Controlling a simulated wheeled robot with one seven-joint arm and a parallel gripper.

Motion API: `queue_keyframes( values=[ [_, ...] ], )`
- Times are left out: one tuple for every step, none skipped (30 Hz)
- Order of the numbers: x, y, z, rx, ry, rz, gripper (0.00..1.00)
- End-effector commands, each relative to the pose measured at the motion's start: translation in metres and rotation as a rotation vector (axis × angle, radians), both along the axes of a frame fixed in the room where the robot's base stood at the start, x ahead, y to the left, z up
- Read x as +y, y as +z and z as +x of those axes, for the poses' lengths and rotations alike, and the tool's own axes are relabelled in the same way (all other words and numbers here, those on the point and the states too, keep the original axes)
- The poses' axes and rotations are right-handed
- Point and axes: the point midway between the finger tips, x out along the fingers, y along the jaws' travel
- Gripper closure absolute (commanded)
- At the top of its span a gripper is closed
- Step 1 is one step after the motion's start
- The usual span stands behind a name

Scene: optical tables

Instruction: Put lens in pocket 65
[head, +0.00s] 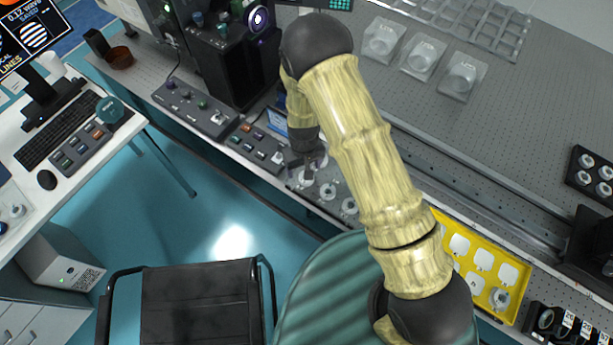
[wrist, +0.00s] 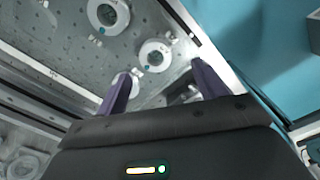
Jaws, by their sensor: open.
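Several round white lens mounts lie in a row on the bench's front strip. In the head view one mount (head: 328,191) shows just right of my gripper (head: 303,158), which my arm partly covers. In the wrist view my gripper (wrist: 162,82) has its two purple fingers spread apart. A ring-shaped mount with a blue dot (wrist: 154,54) shows between and beyond the fingertips. Another mount (wrist: 108,14) lies farther up. A third, partly hidden, is by the left finger. A yellow pocket tray (head: 480,240) lies at right, partly behind my arm. Its pocket numbers are not legible.
Button boxes (head: 195,108) and (head: 254,146) stand left of the mounts. A black rail (head: 480,212) runs along the bench. Clear holders (head: 463,76) sit at the back, a dark ring holder (head: 592,175) at far right. A black chair (head: 198,305) stands in front.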

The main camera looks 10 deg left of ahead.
Motion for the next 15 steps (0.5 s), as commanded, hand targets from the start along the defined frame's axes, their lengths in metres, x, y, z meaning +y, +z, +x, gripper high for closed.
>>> queue_keyframes(
  values=[
    [0.0,0.0,0.0,0.0,-0.001,0.0,0.3],
    [0.0,0.0,0.0,0.0,-0.001,0.0,0.3],
    [-0.001,0.0,0.0,0.0,-0.001,0.0,0.3],
    [-0.001,0.0,0.0,0.0,-0.001,0.0,0.3],
    [-0.001,0.0,0.0,0.001,-0.001,-0.001,0.3],
    [-0.001,-0.001,0.0,0.001,-0.001,-0.001,0.3],
    [-0.001,-0.002,0.0,0.001,-0.002,-0.001,0.3],
    [-0.002,-0.003,0.001,0.002,-0.002,-0.001,0.3],
    [-0.002,-0.006,0.001,0.003,-0.002,-0.001,0.3],
    [-0.003,-0.008,0.001,0.002,-0.001,-0.002,0.3],
    [-0.004,-0.01,0.001,0.002,-0.001,-0.002,0.3],
    [-0.005,-0.015,0.001,0.003,-0.001,-0.002,0.3],
    [-0.005,-0.017,0.001,0.003,-0.002,-0.002,0.3],
    [-0.006,-0.02,0.002,0.003,-0.003,-0.002,0.3],
    [-0.007,-0.024,0.002,0.002,-0.003,-0.002,0.3]
  ],
)
